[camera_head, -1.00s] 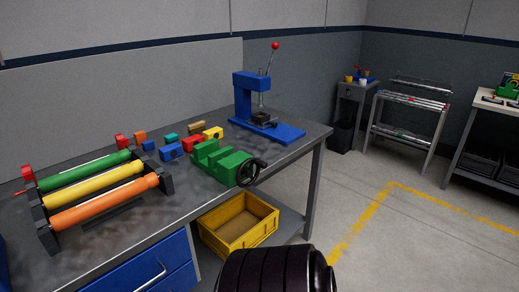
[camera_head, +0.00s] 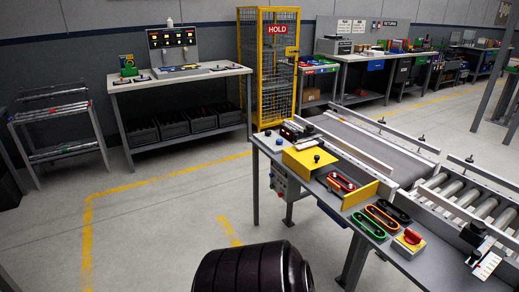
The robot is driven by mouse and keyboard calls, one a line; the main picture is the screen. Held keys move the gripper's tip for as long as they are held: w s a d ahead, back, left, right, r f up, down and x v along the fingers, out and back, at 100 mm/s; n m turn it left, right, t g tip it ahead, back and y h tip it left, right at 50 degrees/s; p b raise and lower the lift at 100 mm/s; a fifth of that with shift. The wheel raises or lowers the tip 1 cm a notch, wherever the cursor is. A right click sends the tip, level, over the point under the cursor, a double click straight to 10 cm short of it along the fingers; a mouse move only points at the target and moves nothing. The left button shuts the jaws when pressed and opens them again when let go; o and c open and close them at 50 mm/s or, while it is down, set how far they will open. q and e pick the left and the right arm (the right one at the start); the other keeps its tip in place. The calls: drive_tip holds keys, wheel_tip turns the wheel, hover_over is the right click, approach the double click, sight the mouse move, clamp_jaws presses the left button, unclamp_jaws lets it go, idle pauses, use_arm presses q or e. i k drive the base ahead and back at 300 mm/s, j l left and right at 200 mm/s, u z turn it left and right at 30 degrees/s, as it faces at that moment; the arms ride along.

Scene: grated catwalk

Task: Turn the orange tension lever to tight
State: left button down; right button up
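I cannot make out an orange tension lever for certain. A conveyor (camera_head: 375,142) with a grey belt and a bench (camera_head: 330,195) at its near side stand at the right. On the bench lie an orange oval loop (camera_head: 381,217), a green one (camera_head: 368,226) and a black one (camera_head: 394,210). A red oval loop (camera_head: 340,182) lies behind a yellow panel (camera_head: 360,195). A yellow box with a red knob (camera_head: 411,238) sits at the bench's near edge. Neither gripper is in view.
A yellow mesh cage marked HOLD (camera_head: 268,70) stands behind. A workbench with a control panel (camera_head: 180,80) and a wire rack (camera_head: 60,130) are at the left. Metal rollers (camera_head: 470,205) continue the conveyor at right. The floor at left centre is clear.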

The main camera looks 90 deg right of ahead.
sight(332, 184)
drive_tip(key=z, duration=3.4)
